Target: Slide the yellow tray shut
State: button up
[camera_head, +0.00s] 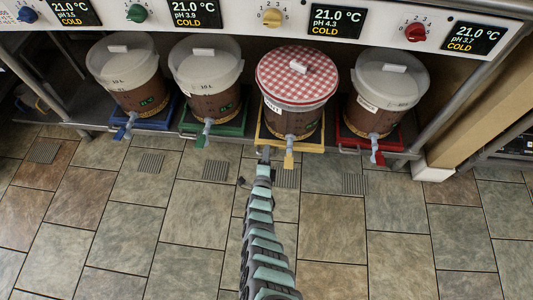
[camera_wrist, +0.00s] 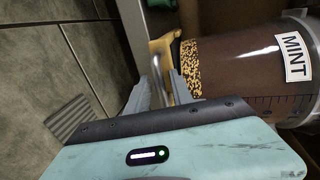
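The yellow tray (camera_head: 314,149) sits under the bucket with the red-checked lid (camera_head: 297,76), third from the left. Its front edge is at about the front of the shelf; how far out it stands is hard to tell. A yellow tap (camera_head: 289,160) hangs over that front. My gripper (camera_head: 265,158) is at the front left of the yellow tray. In the wrist view the fingertips (camera_wrist: 166,92) reach either side of the tray's metal handle (camera_wrist: 159,76), close to the yellow edge (camera_wrist: 177,88). Whether they are closed on the handle is not clear.
Blue (camera_head: 158,124), green (camera_head: 231,131) and red (camera_head: 391,144) trays hold lidded buckets beside it. Coloured dials and temperature displays line the panel above. The tiled floor (camera_head: 130,200) in front is clear, with small floor grates (camera_head: 214,170).

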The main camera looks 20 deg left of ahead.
jog(key=shift+o, duration=0.4)
jog(key=shift+r, duration=0.1)
jog(key=shift+s+r+p, duration=0.1)
jog(key=shift+s+p, duration=0.1)
jog(key=shift+p, duration=0.15)
jog(key=p+v, duration=0.8)
jog(key=v, duration=0.2)
jog(key=shift+s, duration=0.25)
jog(key=shift+d, duration=0.1)
